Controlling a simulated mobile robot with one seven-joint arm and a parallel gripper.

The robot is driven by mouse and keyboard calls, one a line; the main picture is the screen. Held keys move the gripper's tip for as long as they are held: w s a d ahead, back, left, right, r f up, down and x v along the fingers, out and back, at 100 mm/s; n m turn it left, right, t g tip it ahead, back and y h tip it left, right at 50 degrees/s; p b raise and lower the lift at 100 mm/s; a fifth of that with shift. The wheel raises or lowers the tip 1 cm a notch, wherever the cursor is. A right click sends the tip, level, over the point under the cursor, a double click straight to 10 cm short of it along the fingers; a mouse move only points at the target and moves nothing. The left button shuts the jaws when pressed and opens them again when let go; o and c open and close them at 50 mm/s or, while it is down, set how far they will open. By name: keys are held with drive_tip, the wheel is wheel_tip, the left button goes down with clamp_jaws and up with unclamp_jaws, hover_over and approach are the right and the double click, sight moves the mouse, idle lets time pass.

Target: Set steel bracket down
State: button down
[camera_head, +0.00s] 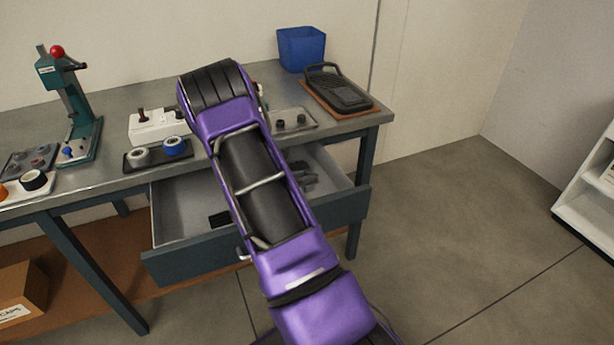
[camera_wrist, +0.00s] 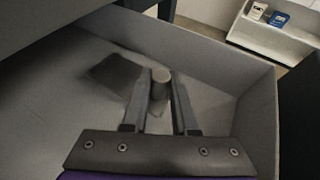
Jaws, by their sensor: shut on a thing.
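In the wrist view my gripper (camera_wrist: 160,88) is low inside the open drawer (camera_wrist: 252,125), its two fingers on either side of a small grey rounded piece (camera_wrist: 160,74). This piece appears to be the steel bracket, and the gripper is shut on it. Most of its shape is hidden, and I cannot tell whether it touches the drawer floor. A dark grey flat patch lies on the floor just left of the fingers; I cannot tell if it is a part or a shadow. In the head view the drawer (camera_head: 165,262) is pulled out, partly hidden by my purple arm.
The workbench (camera_head: 115,95) overhangs the drawer. On it stand a green press (camera_head: 75,110), a tape tray (camera_head: 157,158), a white box (camera_head: 150,125), a blue bin (camera_head: 301,49) and a black case (camera_head: 338,90). The drawer walls stand close around my gripper. A white shelf (camera_head: 590,205) is at right.

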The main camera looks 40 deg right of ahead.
drive_tip(key=c, duration=1.2)
unclamp_jaws()
drive_tip(key=shift+f, duration=0.15)
drive_tip(key=o, duration=0.5)
drive_tip(key=shift+r, duration=0.2)
drive_tip(key=p+v, duration=0.1)
drive_tip(key=v, duration=1.1)
